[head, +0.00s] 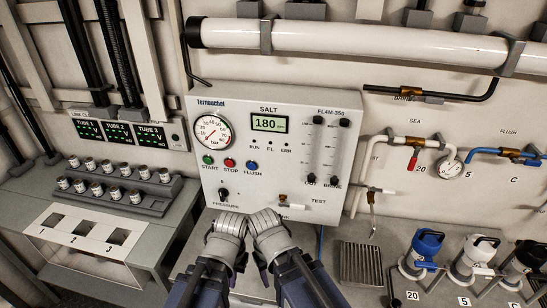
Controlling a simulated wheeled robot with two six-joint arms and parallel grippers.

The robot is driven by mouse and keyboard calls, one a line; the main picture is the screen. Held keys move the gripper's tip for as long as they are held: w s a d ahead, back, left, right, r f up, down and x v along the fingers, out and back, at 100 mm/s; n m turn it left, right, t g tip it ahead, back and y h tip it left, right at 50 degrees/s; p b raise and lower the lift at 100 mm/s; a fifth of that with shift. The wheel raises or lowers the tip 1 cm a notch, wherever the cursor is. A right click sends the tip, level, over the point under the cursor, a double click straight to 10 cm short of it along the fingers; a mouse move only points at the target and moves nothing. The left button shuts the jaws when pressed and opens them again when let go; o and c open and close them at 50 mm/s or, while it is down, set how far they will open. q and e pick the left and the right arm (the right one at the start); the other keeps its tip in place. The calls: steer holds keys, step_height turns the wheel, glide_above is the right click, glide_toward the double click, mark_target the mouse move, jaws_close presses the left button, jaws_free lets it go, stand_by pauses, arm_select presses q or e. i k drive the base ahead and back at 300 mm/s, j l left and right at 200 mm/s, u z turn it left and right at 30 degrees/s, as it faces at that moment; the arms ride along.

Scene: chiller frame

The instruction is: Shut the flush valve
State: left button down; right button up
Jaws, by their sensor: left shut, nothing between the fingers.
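A brass valve (511,153) sits on a blue pipe (484,152) at the right edge, below the wall label FLUSH. My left gripper (229,222) is shut and empty at the lower centre, in front of the panel's bottom edge. My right gripper (264,218) is close beside it; its fingers are too unclear to tell open from shut. Both are far left of the flush valve and apart from it.
The white control panel (300,190) has a gauge, buttons and a small brass test valve. A red-handled valve (412,156) is on the SEA pipe. Blue, white and black-topped housings (428,240) stand at lower right. A drain grate (361,263) lies right of my arms.

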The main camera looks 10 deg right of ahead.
mark_target(525, 162)
steer(key=l+z, duration=0.35)
steer(key=l, duration=0.45)
steer(key=l+z, duration=0.4)
steer(key=l, duration=0.4)
steer(key=i+l+z, duration=0.1)
steer(key=l+z, duration=0.25)
steer(key=l, duration=0.4)
